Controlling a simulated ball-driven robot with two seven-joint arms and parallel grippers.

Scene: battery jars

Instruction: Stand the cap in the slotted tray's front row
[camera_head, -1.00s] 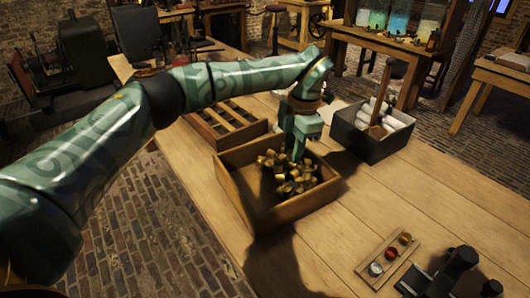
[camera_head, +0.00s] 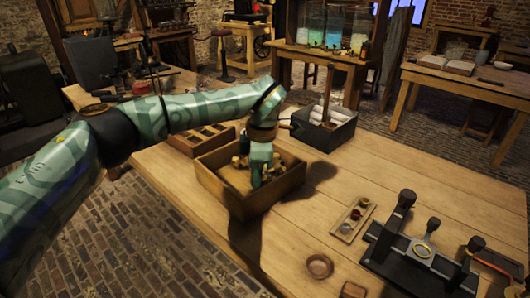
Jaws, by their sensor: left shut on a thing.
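Brass caps (camera_head: 240,161) lie heaped in an open wooden box (camera_head: 237,207) on the table. My left gripper (camera_head: 256,184) reaches down into this box. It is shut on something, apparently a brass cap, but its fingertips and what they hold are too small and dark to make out. The slotted tray (camera_head: 186,148) is a low wooden tray with long compartments, just behind the box and to its left. My left arm hides part of its far side. My right gripper is out of view.
A dark box with white rolls (camera_head: 323,136) stands behind and right of the wooden box. A small tray with little pots (camera_head: 352,219), a round wooden dish (camera_head: 318,266) and a black stand (camera_head: 405,252) are at the front right. The table between them is clear.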

